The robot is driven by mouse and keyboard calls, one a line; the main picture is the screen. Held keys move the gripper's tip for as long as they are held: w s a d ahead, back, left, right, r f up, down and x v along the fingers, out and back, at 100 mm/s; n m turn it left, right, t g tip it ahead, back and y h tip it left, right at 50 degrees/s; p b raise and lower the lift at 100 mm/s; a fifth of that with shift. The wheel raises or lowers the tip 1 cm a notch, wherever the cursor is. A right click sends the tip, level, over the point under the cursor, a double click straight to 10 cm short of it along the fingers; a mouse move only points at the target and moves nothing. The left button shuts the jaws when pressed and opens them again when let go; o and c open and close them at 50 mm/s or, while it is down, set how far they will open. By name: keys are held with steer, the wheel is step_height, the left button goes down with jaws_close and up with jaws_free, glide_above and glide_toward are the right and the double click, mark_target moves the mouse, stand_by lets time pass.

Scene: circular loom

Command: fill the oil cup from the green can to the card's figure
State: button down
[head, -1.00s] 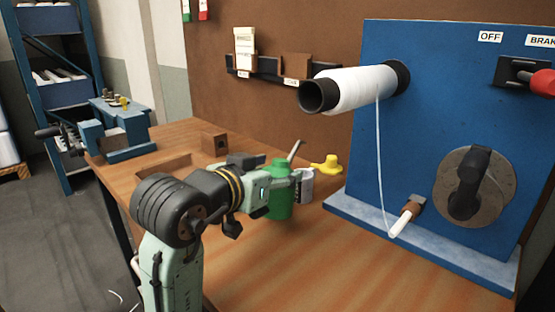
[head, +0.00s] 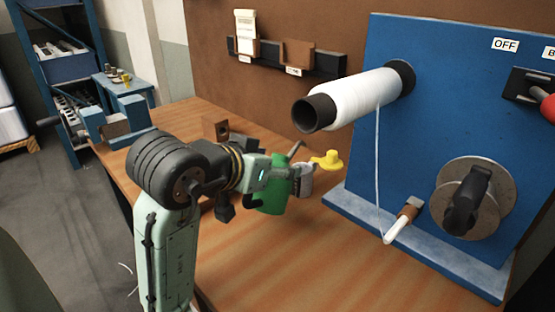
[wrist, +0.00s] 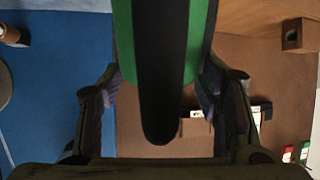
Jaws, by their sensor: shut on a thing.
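The green can (head: 272,196) is in my gripper (head: 280,178), above the bench top and leaning to the right in the head view. Its thin spout (head: 295,148) points up and right. In the wrist view the can's green body (wrist: 202,40) with a dark strip fills the space between my fingers (wrist: 163,88). A small grey cup-like piece (head: 305,181) shows just right of the can; I cannot tell whether it is the oil cup or a finger part. A white card (head: 245,30) stands in the wall rack, its figure too small to read.
A yellow piece with a round knob (head: 328,160) is right of the spout. The blue machine panel (head: 420,130) with a white thread spool (head: 360,94) stands to the right. A brown block (head: 216,130) sits behind my arm. The front of the bench is clear.

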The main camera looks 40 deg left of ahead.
steer(key=shift+s+f, duration=0.1)
steer(key=shift+s, duration=0.15)
steer(key=shift+w+r+p, duration=0.15)
steer(key=shift+r+p, duration=0.25)
steer(key=shift+p, duration=0.5)
steer(key=shift+w+r+g+p, duration=0.1)
steer(key=shift+r+g+p, duration=0.2)
steer(key=shift+g+p, duration=0.35)
steer(key=shift+w+r+g+p, duration=0.15)
steer(key=shift+r+g+p, duration=0.3)
steer(key=shift+p, duration=0.1)
